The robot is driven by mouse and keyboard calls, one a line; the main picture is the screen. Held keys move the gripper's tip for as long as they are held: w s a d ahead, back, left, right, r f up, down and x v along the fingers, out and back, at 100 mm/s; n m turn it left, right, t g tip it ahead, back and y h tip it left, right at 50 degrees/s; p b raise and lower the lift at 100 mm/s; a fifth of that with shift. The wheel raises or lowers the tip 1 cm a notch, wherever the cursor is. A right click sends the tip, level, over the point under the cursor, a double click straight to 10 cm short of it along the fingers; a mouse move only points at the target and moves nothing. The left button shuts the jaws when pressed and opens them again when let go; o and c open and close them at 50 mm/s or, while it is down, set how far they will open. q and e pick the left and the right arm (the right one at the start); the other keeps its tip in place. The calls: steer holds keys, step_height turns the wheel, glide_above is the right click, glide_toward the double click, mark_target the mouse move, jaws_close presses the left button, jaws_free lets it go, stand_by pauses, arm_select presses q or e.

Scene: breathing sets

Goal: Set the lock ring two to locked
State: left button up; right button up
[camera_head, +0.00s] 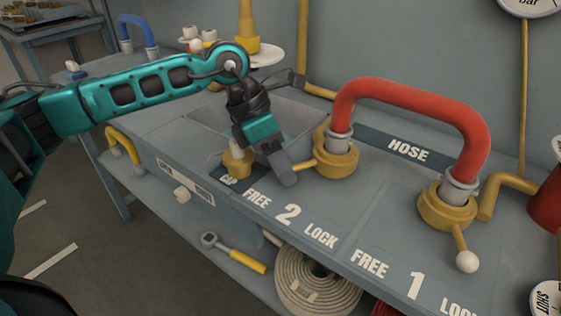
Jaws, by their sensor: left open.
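Lock ring two (336,164) is a brass collar around the left end of the red hose (415,95), behind the label "FREE 2 LOCK" (289,215). Its short lever (304,166) points left, toward the FREE side. The lever's far end is hidden behind my left gripper (284,176). My left gripper is open, pointing down at that lever end. I cannot tell whether it touches the lever. My right gripper is not in view.
Lock ring one (447,209) holds the hose's right end, its white-knobbed lever pointing toward the front right. A brass cap (237,162) stands just left of my left gripper. A coiled hose (318,286) and a yellow-handled tool (235,254) lie below the bench top.

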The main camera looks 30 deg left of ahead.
arm_select(q)
steer(key=shift+c, duration=0.4)
jaws_close()
